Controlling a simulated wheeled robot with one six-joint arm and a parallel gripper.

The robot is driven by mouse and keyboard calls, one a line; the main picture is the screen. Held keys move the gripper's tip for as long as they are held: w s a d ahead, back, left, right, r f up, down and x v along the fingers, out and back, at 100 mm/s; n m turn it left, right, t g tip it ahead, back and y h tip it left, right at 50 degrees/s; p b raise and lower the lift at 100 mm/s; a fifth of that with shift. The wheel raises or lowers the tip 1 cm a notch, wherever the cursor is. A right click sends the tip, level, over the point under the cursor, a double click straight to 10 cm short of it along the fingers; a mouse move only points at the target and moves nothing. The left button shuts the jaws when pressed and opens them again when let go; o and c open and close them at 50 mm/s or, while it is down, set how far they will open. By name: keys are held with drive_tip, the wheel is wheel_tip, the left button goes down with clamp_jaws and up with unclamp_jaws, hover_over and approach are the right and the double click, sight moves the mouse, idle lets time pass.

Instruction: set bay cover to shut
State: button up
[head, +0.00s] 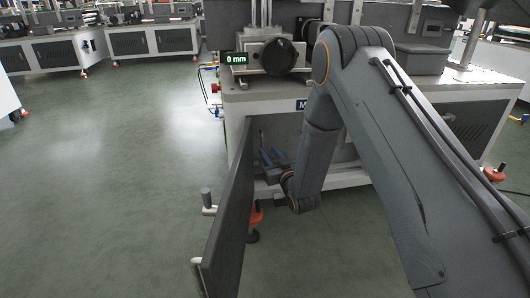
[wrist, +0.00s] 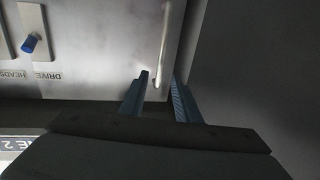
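The bay cover (head: 230,218) is a dark grey panel standing swung open from the front of the labeller cabinet, seen nearly edge-on in the head view. Light handle pieces (head: 208,203) stick out on its left side. My gripper (head: 268,156) has blue fingers and is on the right of the cover, in front of the bay opening. In the wrist view my gripper (wrist: 160,90) has its fingers apart, with a pale panel behind and no held thing visible. A dark surface fills the right there; I cannot tell if it is the cover. My arm hides part of the bay.
The wrist view shows an upside-down DRIVE HEADS label (wrist: 32,76) and a blue-tipped lever (wrist: 31,43). A 0 mm readout (head: 235,58) sits on the cabinet top. An orange foot (head: 255,215) stands right of the cover. Open floor (head: 110,190) lies to the left.

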sight(263, 145)
drive_tip(key=shift+b+x, duration=0.85)
drive_tip(key=shift+x, duration=1.4)
clamp_jaws()
